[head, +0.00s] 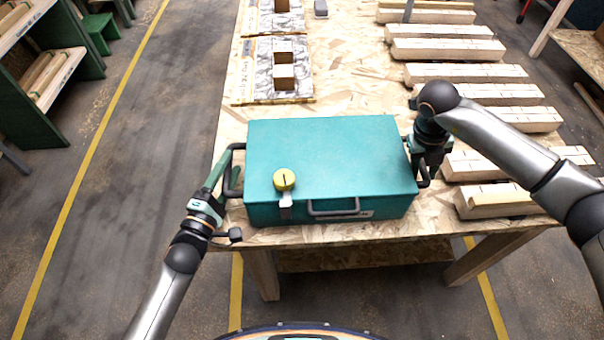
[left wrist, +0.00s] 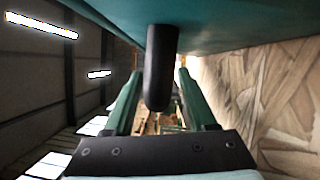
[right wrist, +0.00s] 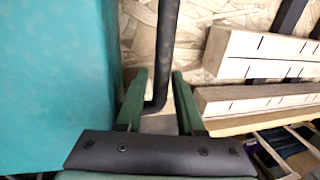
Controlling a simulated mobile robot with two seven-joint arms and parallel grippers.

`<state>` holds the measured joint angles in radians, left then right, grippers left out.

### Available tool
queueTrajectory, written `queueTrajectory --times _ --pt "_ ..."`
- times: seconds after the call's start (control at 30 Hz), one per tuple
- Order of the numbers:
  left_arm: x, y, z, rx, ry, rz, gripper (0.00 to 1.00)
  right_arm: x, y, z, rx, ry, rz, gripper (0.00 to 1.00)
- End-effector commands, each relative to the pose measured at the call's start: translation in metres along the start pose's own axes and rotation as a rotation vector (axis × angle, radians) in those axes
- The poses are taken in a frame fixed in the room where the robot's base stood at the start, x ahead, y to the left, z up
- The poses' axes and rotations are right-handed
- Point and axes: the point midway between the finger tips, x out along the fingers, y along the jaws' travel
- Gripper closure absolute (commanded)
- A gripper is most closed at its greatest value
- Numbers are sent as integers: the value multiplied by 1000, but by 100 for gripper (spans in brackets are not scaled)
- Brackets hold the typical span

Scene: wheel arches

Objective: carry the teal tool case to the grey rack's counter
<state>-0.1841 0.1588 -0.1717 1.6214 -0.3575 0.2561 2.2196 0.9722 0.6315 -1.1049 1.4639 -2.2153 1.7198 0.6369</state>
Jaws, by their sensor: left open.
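The teal tool case (head: 330,155) lies flat near the front edge of the wooden workbench (head: 350,95). My right gripper (head: 424,165) is at the right side handle, largely hidden by my arm. In the right wrist view the handle bar (right wrist: 166,50) is between the fingers (right wrist: 159,75); firm contact cannot be told.
Several pale wooden beams (head: 450,73) lie along the bench's right side. Boards with wrapped sheets and small blocks (head: 270,95) lie behind the case. A green shelf (head: 50,80) stands at the far left. Open floor with a yellow line (head: 95,150) is left of the bench.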

Motion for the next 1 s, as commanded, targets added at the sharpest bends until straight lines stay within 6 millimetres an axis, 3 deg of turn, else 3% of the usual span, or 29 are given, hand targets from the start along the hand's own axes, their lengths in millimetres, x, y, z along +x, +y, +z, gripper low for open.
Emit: queueTrajectory --times 0.07,0.33,0.5,1.0 --pt "0 0 0 0 0 0 50 0 0 0 0 0 0 70" --pt "0 0 0 0 0 0 80 0 0 0 0 0 0 100" --pt "0 0 0 0 0 0 99 -1 0 0 0 0 0 100" --pt "-1 0 0 0 0 0 100 -1 0 0 1 -1 0 100"
